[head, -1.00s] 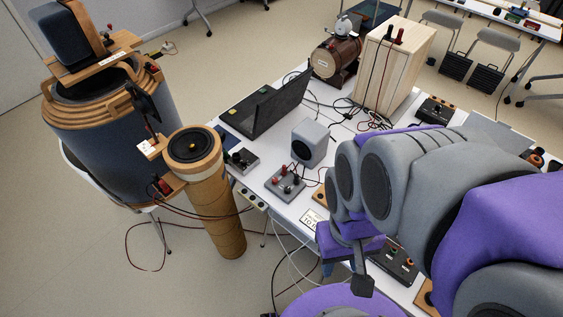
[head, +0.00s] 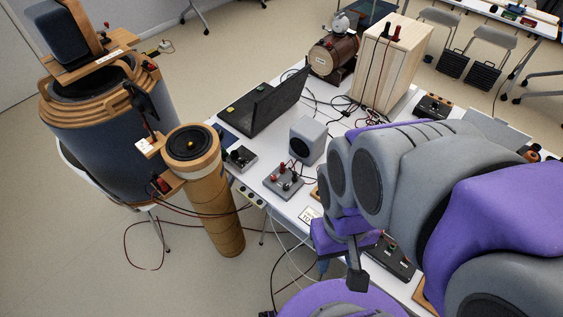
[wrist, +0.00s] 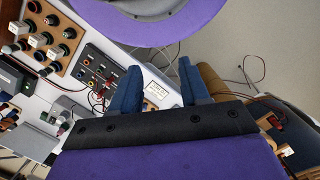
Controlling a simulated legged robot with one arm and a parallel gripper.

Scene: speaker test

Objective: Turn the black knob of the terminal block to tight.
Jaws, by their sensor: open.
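Several red and black terminals are in view, and I cannot tell which is the task's terminal block. In the head view, a grey box with red and black knobs (head: 283,182) sits on the table's near left edge. A wooden terminal piece with a red and a black post (head: 162,187) is beside the cardboard tube. Their knobs are too small to judge how tight they are. My gripper (wrist: 160,84) shows two blue fingers spread apart, with nothing between them. In the head view it hangs by the table's near edge, right of the grey box; my arm hides part of the table.
The white table holds a laptop (head: 266,103), a small grey speaker (head: 308,140), a wooden cabinet (head: 392,62) and loose wires. A cardboard tube speaker (head: 213,205) and a large dark drum (head: 100,135) stand left. A wooden knob board (wrist: 38,38) shows in the wrist view.

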